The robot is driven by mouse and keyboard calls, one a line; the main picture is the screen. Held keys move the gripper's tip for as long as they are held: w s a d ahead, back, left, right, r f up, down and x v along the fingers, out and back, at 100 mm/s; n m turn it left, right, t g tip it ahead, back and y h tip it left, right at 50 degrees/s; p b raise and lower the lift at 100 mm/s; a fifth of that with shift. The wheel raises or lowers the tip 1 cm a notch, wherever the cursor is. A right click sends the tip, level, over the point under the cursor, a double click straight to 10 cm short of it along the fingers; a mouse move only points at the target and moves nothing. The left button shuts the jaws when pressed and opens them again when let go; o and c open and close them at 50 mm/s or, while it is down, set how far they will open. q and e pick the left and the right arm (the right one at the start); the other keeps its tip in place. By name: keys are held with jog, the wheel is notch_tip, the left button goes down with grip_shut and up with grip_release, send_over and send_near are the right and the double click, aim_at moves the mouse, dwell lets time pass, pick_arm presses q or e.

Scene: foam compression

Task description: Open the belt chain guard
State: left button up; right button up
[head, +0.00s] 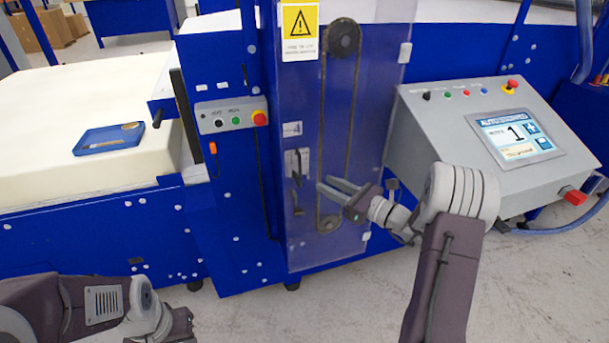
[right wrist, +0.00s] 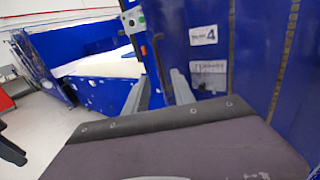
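The belt chain guard (head: 383,110) is a clear upright panel on the front of the blue machine. It appears shut, with a chain loop and two dark sprockets showing through it. A small pale handle or latch (head: 297,163) is near its left side. My right gripper (head: 327,188) is in front of the guard's lower part, right of that handle. Its two fingers are apart with nothing between them; they also show apart in the right wrist view (right wrist: 158,90). I cannot tell whether they touch the panel. My left arm is low at the left; its fingers are not clearly visible.
A grey control console (head: 490,140) with a screen stands to the right of the guard. A small button box (head: 231,115) is on the machine's left post. A large cream foam block (head: 70,185) with a blue tray (head: 108,138) on it lies at left.

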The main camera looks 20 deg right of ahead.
aim_at(304, 173)
jog(key=p+x, duration=0.1)
jog(key=x, duration=0.8)
grip_shut()
dwell(1.1)
